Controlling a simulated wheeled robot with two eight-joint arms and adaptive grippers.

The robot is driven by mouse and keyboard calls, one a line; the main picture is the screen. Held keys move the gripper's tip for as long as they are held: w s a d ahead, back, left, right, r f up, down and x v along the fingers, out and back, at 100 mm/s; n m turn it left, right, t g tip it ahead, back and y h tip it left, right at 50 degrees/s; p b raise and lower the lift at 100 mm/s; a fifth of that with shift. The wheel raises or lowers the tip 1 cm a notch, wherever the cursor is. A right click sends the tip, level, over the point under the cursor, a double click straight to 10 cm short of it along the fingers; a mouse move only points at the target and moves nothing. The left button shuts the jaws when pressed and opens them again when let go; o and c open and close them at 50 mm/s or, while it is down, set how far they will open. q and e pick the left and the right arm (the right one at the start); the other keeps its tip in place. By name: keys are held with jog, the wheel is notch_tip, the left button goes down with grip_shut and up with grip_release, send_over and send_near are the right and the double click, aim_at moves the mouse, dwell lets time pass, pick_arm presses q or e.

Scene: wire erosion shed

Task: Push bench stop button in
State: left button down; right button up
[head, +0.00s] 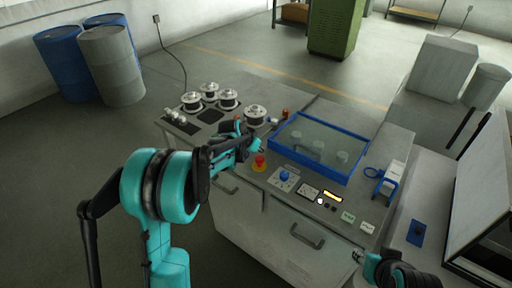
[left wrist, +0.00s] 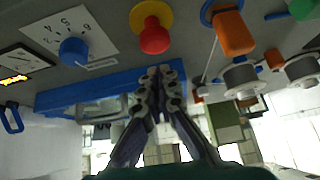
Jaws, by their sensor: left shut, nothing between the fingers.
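The stop button (head: 259,160) is a red mushroom head on a yellow base, on the front left of the bench top. It also shows at the top of the left wrist view (left wrist: 154,38), apparently standing out from its base. My left gripper (head: 250,140) is shut and empty. In the head view it is over the bench, just behind the button. In the left wrist view its fingertips (left wrist: 160,72) appear below the red head in the picture, with no clear contact. My right arm shows at the lower right, its fingers too unclear to read.
A blue knob (head: 285,176) on a white plate and a lit display (head: 332,196) are right of the button. A blue-framed glass lid (head: 318,179) lies behind them. Several metal spools (head: 228,98) stand at the back left. An orange part on a blue ring (left wrist: 232,34) is near the gripper.

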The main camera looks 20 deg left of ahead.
aim_at(259, 160)
pick_arm(q)
jog(key=shift+s+a+f, duration=0.1)
jog(key=shift+s+f, duration=0.1)
jog(key=shift+f, duration=0.95)
notch_tip(259, 160, down, 2)
jog(key=shift+s+f+b, duration=0.1)
jog(key=shift+b, duration=0.95)
jog(key=shift+s, duration=0.2)
jog(key=r+p, duration=0.2)
jog(key=w+r+p, duration=0.1)
jog(key=r, duration=0.2)
jog(key=shift+d+p, duration=0.2)
jog(key=shift+p, duration=0.2)
jog(key=p+v, duration=0.1)
jog(key=v, duration=0.9)
